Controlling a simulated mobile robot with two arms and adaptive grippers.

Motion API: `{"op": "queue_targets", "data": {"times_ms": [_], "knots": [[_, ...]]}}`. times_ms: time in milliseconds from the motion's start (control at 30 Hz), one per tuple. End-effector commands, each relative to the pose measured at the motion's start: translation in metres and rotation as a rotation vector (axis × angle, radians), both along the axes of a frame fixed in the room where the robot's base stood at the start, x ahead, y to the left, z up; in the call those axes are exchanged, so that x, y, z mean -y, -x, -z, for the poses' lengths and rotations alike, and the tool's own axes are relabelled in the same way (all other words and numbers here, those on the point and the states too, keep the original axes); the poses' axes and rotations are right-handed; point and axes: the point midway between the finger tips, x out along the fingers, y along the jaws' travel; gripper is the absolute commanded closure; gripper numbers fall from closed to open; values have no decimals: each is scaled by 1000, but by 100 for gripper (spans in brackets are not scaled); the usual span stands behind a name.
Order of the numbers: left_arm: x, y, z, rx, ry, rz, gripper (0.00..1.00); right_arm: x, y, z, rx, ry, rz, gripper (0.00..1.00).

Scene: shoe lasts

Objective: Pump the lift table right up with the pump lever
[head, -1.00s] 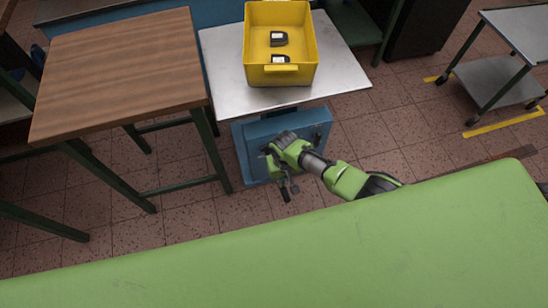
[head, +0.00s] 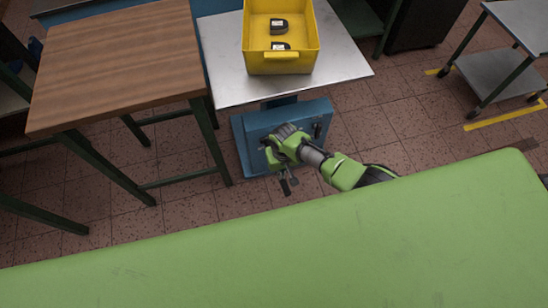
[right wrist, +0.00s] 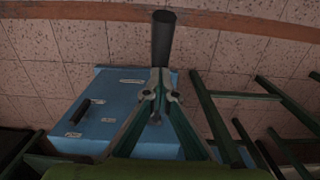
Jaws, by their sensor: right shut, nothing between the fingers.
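In the right wrist view the blue base (right wrist: 100,105) shows with small white labels. The pump lever (right wrist: 163,38) has a dark round grip and a paler shaft, pointing away from the wrist. My right gripper (head: 284,181) is at the front of the base. In the right wrist view its fingertips (right wrist: 159,96) are close beside the lever's shaft; they are shut with nothing gripped. Whether they touch the lever is unclear. My left gripper is not in view.
A yellow crate (head: 281,66) with two dark items stands on the lift table. A wooden-topped table (head: 115,62) is close on the left. A green surface (head: 300,240) fills the foreground. A grey trolley (head: 500,80) stands at the right, with open tiled floor before it.

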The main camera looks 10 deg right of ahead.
Motion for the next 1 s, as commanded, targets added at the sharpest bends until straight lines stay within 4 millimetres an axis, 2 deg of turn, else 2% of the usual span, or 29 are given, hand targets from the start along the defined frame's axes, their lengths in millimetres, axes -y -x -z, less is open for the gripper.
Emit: {"op": "queue_targets", "data": {"times_ms": [33,100,367,800,1000], "knots": [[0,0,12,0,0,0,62,2,5,17,-9,3,1,100],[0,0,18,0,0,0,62,2,5,23,-9,4,1,100],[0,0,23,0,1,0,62,3,8,33,-9,5,2,100],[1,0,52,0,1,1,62,5,27,82,-13,7,2,100],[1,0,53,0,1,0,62,5,29,86,-13,7,1,100]]}}
